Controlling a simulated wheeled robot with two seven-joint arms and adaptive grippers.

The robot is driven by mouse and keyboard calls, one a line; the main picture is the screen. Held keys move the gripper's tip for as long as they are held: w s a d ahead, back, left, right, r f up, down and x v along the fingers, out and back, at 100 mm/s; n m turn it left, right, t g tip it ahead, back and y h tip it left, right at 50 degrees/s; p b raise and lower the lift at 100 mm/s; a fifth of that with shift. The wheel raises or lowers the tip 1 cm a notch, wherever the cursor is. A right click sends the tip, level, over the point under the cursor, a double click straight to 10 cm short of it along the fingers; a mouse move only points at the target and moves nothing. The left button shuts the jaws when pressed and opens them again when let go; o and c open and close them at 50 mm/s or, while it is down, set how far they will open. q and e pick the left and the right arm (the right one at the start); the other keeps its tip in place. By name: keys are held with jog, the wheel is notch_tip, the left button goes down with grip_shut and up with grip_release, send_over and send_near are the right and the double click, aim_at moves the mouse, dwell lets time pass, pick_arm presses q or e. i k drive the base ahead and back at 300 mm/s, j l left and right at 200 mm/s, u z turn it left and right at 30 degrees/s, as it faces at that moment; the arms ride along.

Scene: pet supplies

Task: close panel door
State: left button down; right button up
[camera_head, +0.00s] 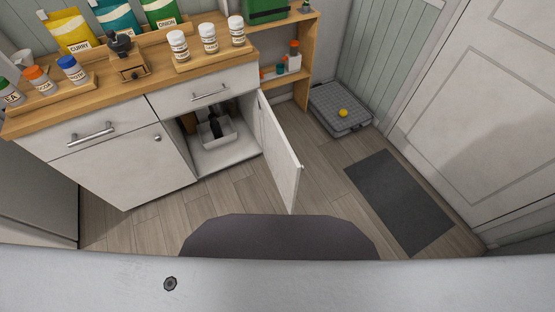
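The panel door (279,150) is a white cabinet door, hinged on its right side. It stands wide open, swung out toward me from the lower right of the white cabinet. The open compartment (225,158) behind it holds a white bin (217,133) with a dark bottle in it. The other lower door (125,170), to the left, is shut and has a round knob. Neither of my grippers shows in the head view.
The wooden countertop (150,88) carries spice jars, pouches and a coffee grinder. A wooden shelf (303,60) stands right of the cabinet. A grey crate (341,107) with a yellow ball and a dark mat (400,200) lie on the floor. Floor beside the open door is clear.

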aim_at(284, 166)
jog(key=l+u, duration=0.3)
jog(key=l, duration=0.25)
jog(key=l+u, duration=0.3)
jog(key=l, duration=0.3)
jog(key=i+l+u, duration=0.15)
jog(key=l+u, duration=0.15)
jog(key=l, duration=0.15)
jog(key=i+l+u, duration=0.25)
jog(key=l, duration=0.25)
jog(key=l+u, duration=0.3)
jog(key=l, duration=0.2)
